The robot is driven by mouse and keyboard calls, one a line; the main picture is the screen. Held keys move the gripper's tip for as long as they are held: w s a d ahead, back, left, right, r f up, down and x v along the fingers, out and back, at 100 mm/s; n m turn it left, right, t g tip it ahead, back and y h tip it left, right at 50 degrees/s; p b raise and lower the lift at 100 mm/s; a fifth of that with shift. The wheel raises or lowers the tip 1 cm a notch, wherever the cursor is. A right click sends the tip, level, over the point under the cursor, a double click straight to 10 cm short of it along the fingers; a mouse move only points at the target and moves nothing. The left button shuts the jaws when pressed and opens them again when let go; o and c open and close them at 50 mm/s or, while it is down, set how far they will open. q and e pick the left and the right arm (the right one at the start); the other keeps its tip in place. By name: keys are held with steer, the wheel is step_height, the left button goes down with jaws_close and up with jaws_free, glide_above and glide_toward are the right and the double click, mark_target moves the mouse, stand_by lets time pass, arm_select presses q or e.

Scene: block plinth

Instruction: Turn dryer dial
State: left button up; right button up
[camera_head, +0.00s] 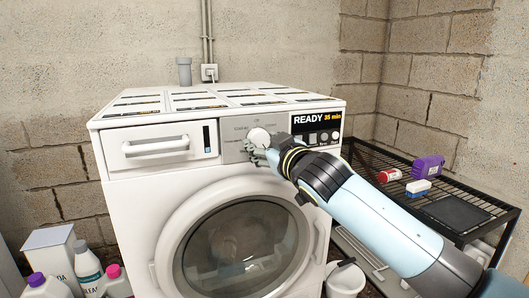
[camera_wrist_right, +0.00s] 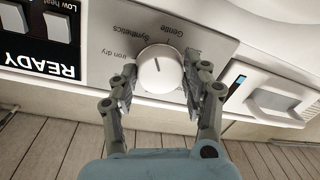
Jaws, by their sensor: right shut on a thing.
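The dryer (camera_head: 180,185) is a white front-loading machine against the wall. Its round white dial (camera_head: 259,137) sits on a grey panel on the upper front, with printed labels around it. In the right wrist view the dial (camera_wrist_right: 160,71) shows a dark pointer line and the labels "Gentle", "Synthetics" and "iron dry". My right gripper (camera_head: 258,150) is at the dial, and in the wrist view its fingers (camera_wrist_right: 160,88) lie on either side of the dial's lower edge, shut on it. My left gripper is out of view.
The display (camera_head: 317,119) right of the dial reads "READY 35 min". A drawer (camera_head: 157,146) is at the left. A black wire rack (camera_head: 470,222) with a red-and-white can (camera_head: 389,175) and a purple container (camera_head: 428,167) stands at the right. Bottles (camera_head: 88,268) stand on the left floor.

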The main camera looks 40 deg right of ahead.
steer(key=m+b, duration=0.1)
steer(key=m, duration=0.1)
steer(key=m+b, duration=0.1)
steer(key=m, duration=0.1)
steer(key=m+b, duration=0.1)
steer(key=shift+f+m, duration=0.3)
steer(key=shift+m, duration=0.1)
steer(key=shift+b, duration=0.3)
steer(key=o, duration=1.2)
steer(key=shift+r, duration=0.15)
steer(key=s, duration=0.4)
steer(key=s+a, duration=0.1)
steer(key=s, duration=0.3)
steer(key=s+a, duration=0.1)
steer(key=s, duration=0.3)
steer(key=shift+w, duration=0.1)
